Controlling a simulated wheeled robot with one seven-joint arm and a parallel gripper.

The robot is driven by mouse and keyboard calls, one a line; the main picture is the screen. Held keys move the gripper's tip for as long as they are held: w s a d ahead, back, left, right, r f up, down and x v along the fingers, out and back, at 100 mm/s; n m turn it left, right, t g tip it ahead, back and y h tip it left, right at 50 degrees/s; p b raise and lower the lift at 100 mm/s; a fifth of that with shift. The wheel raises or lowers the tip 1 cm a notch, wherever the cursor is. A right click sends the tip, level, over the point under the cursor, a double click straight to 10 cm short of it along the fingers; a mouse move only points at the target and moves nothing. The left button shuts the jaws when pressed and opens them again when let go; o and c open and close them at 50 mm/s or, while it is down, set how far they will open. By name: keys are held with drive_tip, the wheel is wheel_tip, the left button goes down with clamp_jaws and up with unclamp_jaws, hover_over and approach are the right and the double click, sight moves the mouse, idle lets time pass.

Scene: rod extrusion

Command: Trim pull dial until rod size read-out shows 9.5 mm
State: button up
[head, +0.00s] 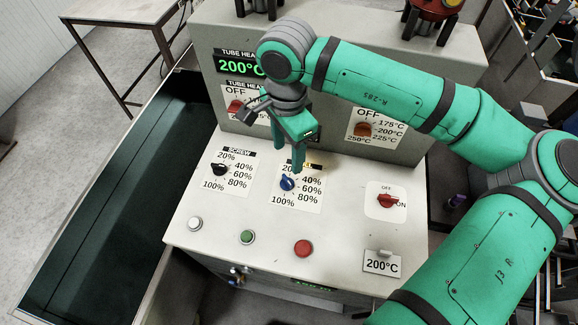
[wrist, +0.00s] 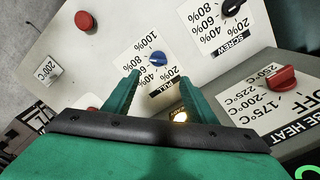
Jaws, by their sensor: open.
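The blue pull dial (head: 287,183) sits on the white sloping panel, under a label partly covered by my gripper, with a scale from 20% to 100%. In the wrist view the blue dial (wrist: 157,59) lies just beyond and between my fingertips. Which mark it points to is too small to tell. My gripper (head: 298,168) is open and empty, close above the dial, one finger to each side in the wrist view (wrist: 160,80). A green-lit read-out (head: 313,285) shows only partly on the panel's front; its value cannot be read.
The black screw dial (head: 219,169) is left of the blue one. White (head: 195,223), green (head: 246,237) and red (head: 302,248) buttons line the front. A red on/off switch (head: 387,200) is at right. The tube heat display (head: 240,66) reads 200°C. A dark trough (head: 110,190) lies left.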

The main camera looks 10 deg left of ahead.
sight(288, 179)
drive_tip(key=f, duration=0.9)
drive_tip(key=shift+s+d, duration=0.1)
drive_tip(key=shift+s, duration=0.25)
drive_tip(key=shift+f, duration=0.55)
drive_tip(key=c, duration=1.1)
